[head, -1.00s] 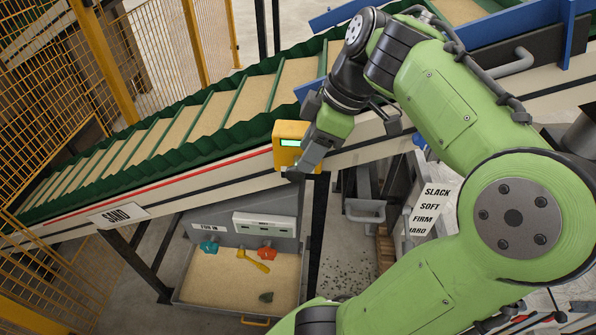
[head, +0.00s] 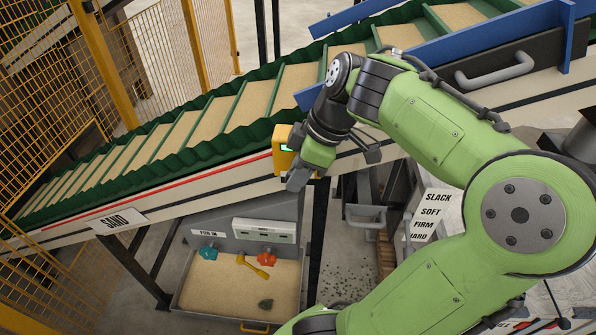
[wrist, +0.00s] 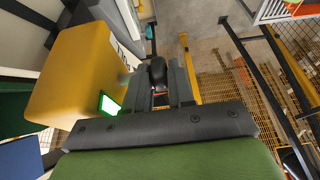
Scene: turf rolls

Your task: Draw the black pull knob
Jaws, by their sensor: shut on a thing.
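The black pull knob (wrist: 157,72) shows in the wrist view between the two grey fingers of my gripper (wrist: 159,88). My gripper is shut on it. In the head view, my gripper (head: 298,178) is at the lower right of a yellow box (head: 282,150), and the knob is hidden by it. The yellow box, with a lit green display, also stands close beside the left finger in the wrist view (wrist: 72,75). How far the knob is out from the box cannot be seen.
A sloping conveyor (head: 205,125) with green sidewalls runs behind the box. A SLACK/SOFT/FIRM sign (head: 433,213) stands at right. Yellow mesh fencing (head: 45,80) is at left.

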